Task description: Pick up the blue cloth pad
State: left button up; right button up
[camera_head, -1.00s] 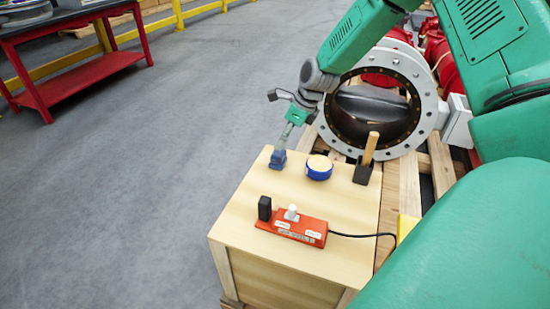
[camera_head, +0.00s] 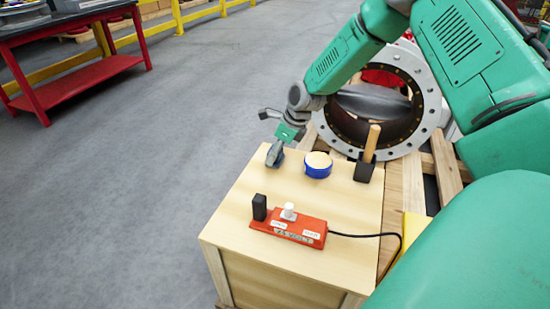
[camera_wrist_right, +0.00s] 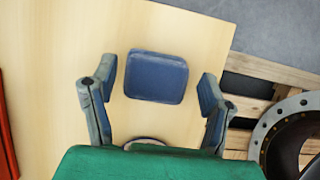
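The blue cloth pad (camera_wrist_right: 157,78) is a rounded, dark blue block in the right wrist view, over the pale wooden top of the box (camera_head: 240,205). My right gripper (camera_wrist_right: 155,92) is open, with one finger on each side of the pad and a narrow gap at both sides. In the head view my right gripper (camera_head: 275,153) is over the far left corner of the box top. There the pad is hard to separate from the dark fingers. I cannot tell whether the fingertips touch the box top. My left gripper is not in view.
A blue-sided round tin (camera_head: 318,165) stands just right of my right gripper. A red power strip (camera_head: 290,228) with a cable lies nearer. A large flanged valve (camera_head: 385,105) is behind.

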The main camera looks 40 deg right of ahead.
jog(key=shift+d, duration=0.15)
jog(key=c, duration=0.8)
jog(key=shift+a+r, duration=0.25)
jog(key=shift+a, duration=0.3)
jog(key=r+p, duration=0.1)
jog(key=r, duration=0.2)
jog(key=r+p, duration=0.2)
jog(key=r, duration=0.1)
jog(key=r+p, duration=0.1)
jog(key=r, duration=0.2)
jog(key=shift+d+r, duration=0.1)
jog(key=shift+d, duration=0.2)
jog(key=shift+a+r, duration=0.1)
jog(key=shift+r, duration=0.15)
jog(key=shift+a+r, duration=0.1)
jog(key=shift+o, duration=1)
jog(key=shift+d, duration=0.25)
